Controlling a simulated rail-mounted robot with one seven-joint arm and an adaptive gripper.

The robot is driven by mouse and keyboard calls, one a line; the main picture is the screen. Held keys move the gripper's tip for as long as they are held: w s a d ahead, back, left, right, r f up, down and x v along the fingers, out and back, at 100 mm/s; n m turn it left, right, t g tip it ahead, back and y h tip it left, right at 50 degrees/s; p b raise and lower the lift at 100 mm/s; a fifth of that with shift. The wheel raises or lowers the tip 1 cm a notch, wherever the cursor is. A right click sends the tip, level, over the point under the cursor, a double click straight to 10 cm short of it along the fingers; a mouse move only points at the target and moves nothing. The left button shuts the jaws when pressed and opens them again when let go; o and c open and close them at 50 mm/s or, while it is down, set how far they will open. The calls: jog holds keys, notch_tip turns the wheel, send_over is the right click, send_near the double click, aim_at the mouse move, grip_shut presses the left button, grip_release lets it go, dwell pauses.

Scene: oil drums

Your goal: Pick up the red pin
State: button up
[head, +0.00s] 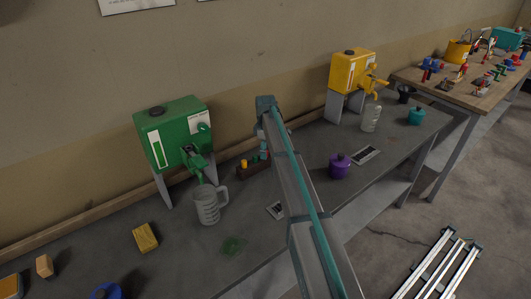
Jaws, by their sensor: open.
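I cannot make out a red pin for certain. A small dark brown holder (254,170) stands on the grey bench (180,253), with a yellow peg (244,163) at its left end. My arm crosses in front of the holder's right part and hides what is there. My gripper's fingers do not show; the arm's far end is above and behind the holder. Small red parts show among the tools (463,70) on the far wooden table, too small to name.
A green drum (172,130) with a tap stands left, above a clear jug (207,206).

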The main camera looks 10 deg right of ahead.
jog(key=shift+f, duration=0.4)
grip_shut()
jog(key=shift+r, duration=0.1)
